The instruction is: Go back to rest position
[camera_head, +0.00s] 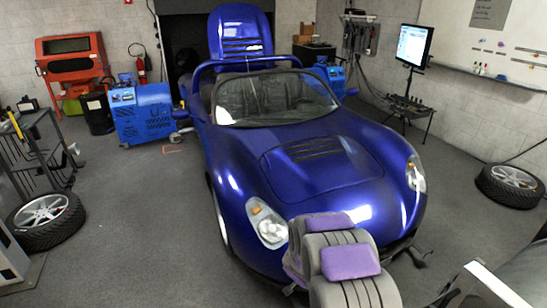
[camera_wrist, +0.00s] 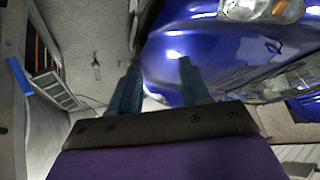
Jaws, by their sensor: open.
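My gripper (camera_wrist: 159,66) shows in the wrist view with its two blue-grey fingers apart and nothing between them. The blue sports car (camera_wrist: 222,28) is beyond the fingers there, with a headlight at the top. In the head view the car (camera_head: 300,150) fills the middle, its nose toward me. My grey and purple arm links are at the bottom, in front of the car's nose. The fingers cannot be made out in the head view. I cannot tell how far the fingertips are from the car.
A blue machine (camera_head: 142,115) and a red cabinet (camera_head: 72,62) stand at the back left. Loose wheels lie at the left (camera_head: 45,218) and right (camera_head: 510,184). A monitor (camera_head: 413,45) stands at the right. Grey floor (camera_head: 135,235) is clear left of the car.

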